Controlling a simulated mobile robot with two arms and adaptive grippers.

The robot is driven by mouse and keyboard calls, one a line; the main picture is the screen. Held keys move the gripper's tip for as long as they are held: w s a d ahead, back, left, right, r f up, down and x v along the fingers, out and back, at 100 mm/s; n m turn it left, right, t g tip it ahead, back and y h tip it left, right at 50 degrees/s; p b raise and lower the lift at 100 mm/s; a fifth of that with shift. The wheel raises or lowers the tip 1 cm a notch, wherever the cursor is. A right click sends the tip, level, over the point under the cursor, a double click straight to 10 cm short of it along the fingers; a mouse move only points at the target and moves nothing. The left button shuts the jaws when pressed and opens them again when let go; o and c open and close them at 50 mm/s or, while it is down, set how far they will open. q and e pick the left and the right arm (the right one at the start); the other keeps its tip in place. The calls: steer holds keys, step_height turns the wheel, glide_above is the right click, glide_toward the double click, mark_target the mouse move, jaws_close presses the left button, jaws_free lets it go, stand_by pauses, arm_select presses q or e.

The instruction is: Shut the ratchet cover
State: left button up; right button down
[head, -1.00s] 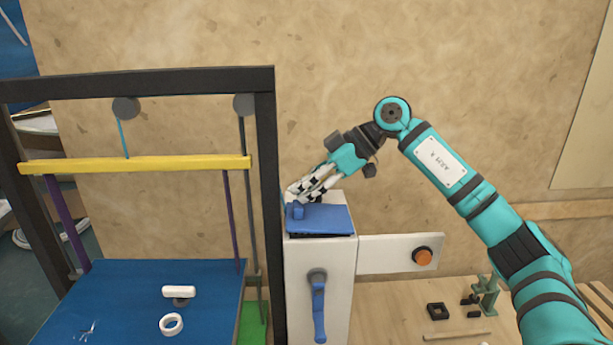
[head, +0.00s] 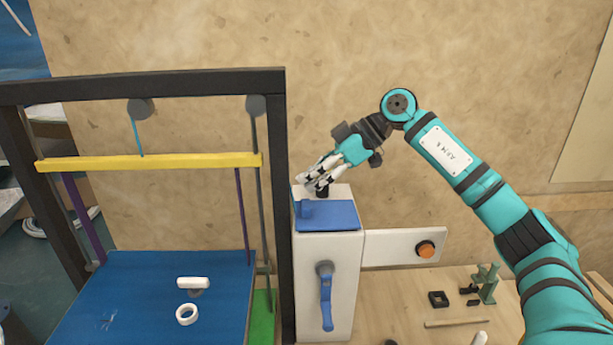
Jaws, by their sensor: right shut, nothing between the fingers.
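The ratchet cover (head: 335,216) is a blue plate with a small upright blue tab at its left. It lies flat on top of the white ratchet housing (head: 312,262), with no gap visible under its front edge. My right gripper (head: 309,187) is shut and empty, just above and behind the tab. I cannot tell whether its fingertips touch the cover. A dark round piece shows behind the fingers on the housing top. A blue crank handle (head: 326,300) hangs down on the housing's front. My left gripper is not in view.
A black frame (head: 283,200) stands close to the left of the housing, with a yellow crossbar (head: 150,162) above a blue board (head: 130,300). A panel with an orange button (head: 426,250) is on the right. Small parts and a green fixture (head: 487,284) sit on the bench.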

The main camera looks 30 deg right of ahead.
arm_select(q)
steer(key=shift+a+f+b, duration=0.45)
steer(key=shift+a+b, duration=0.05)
steer(key=shift+b, duration=0.4)
arm_select(e)
steer(key=a+r+v, duration=0.1)
steer(key=v, duration=0.9)
steer(key=shift+r, duration=0.55)
steer(key=shift+w+d, duration=0.15)
steer(key=shift+w, duration=0.05)
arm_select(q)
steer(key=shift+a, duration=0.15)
arm_select(e)
steer(key=shift+f, duration=0.1)
